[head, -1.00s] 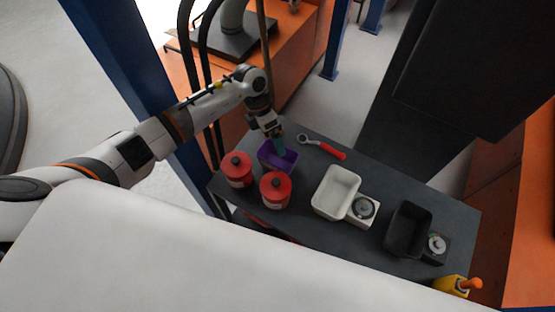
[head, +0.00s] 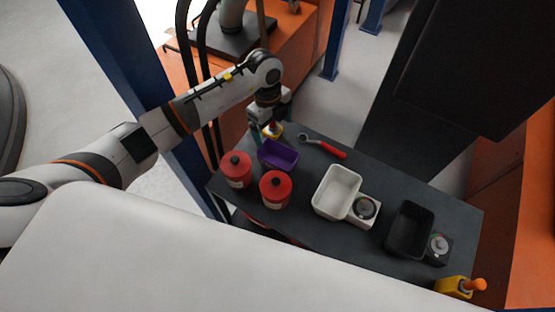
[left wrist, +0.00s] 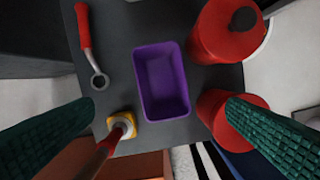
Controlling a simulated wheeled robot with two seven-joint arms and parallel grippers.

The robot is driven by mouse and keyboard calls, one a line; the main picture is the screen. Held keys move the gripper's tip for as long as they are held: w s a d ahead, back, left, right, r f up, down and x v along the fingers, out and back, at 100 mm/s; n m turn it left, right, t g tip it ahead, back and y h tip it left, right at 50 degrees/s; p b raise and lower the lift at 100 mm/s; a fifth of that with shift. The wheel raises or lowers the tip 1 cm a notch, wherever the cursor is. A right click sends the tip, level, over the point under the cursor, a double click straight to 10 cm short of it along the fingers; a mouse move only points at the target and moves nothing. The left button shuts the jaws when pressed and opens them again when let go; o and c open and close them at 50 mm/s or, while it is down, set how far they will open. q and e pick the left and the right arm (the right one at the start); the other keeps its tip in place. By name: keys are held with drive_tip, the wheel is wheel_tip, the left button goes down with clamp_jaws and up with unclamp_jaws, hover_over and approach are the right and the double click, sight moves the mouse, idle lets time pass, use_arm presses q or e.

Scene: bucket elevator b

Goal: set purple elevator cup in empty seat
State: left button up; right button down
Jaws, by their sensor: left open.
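The purple elevator cup (head: 278,155) stands on the dark table, its open side up, behind two red canisters. It also shows in the left wrist view (left wrist: 162,84), empty and touched by neither finger. My left gripper (head: 270,127) is open and empty, above the table's far left edge just behind the cup. In the left wrist view its two green ridged fingers (left wrist: 160,110) are spread wide, one on each side of the picture. I cannot make out an empty seat. My right gripper is not in view.
Red canisters (head: 236,170) (head: 275,190) stand close to the cup. A yellow-based item with a red handle (left wrist: 118,128) stands near the left finger. A red-handled wrench (head: 322,147), a white bin (head: 336,192) and a black bin (head: 409,230) lie farther right.

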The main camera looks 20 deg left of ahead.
use_arm(q)
drive_tip(key=b, duration=0.6)
approach(279, 165)
drive_tip(key=f+b, duration=0.3)
drive_tip(key=b, duration=0.1)
drive_tip(key=shift+s+d+f, duration=0.15)
drive_tip(key=shift+d+f, duration=0.05)
drive_tip(key=shift+f, duration=0.35)
drive_tip(key=shift+f, duration=0.1)
